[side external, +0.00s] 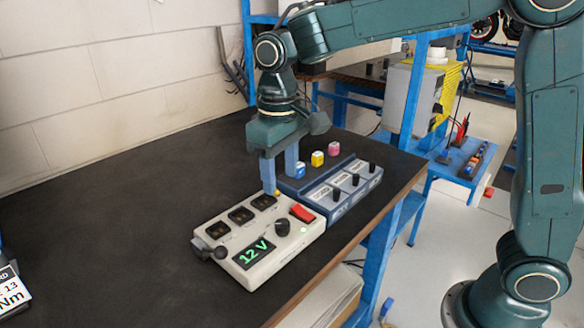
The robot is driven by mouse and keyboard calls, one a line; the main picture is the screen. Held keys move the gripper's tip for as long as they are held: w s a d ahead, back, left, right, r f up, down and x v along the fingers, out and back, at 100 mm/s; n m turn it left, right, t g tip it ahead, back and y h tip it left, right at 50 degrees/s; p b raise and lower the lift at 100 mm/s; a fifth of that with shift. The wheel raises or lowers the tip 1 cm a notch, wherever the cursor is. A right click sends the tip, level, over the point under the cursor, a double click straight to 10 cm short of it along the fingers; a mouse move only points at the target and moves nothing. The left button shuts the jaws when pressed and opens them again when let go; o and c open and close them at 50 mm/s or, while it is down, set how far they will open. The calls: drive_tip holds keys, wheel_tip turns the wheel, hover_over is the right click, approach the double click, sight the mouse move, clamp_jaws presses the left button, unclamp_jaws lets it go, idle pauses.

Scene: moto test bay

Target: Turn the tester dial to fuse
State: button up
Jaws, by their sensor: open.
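The tester (290,259) is a cream box on the dark bench, with its display (254,253) reading "12 V" in green. Its black dial (282,228) sits on the top face, right of the display, beside a small green light. A red rocker switch (302,213) is on the tester's right end. Several dark square sockets line its back edge. My gripper (279,181) points down above the tester's back right edge, behind the dial and apart from it. Its blue fingers are open, with nothing seen between them. A fuse marking on the dial cannot be made out.
A blue-grey block (343,190) with several black knobs stands right of the tester, with blue, yellow and pink pieces behind it. A black lever (212,250) sticks out at the tester's left end.

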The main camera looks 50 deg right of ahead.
wheel_tip(320, 180, up, 3)
idle(0.3)
drive_tip(key=s+d+t, duration=0.2)
drive_tip(key=s+d, duration=0.2)
drive_tip(key=s, duration=0.3)
drive_tip(key=s+d+m+t, duration=0.1)
drive_tip(key=s+d, duration=0.3)
drive_tip(key=s, duration=0.3)
drive_tip(key=s+d+t, duration=0.2)
drive_tip(key=s+d, duration=0.2)
drive_tip(key=s, duration=0.3)
drive_tip(key=shift+s+m+t, duration=0.2)
drive_tip(key=shift+m+t, duration=0.1)
drive_tip(key=shift+m, duration=0.1)
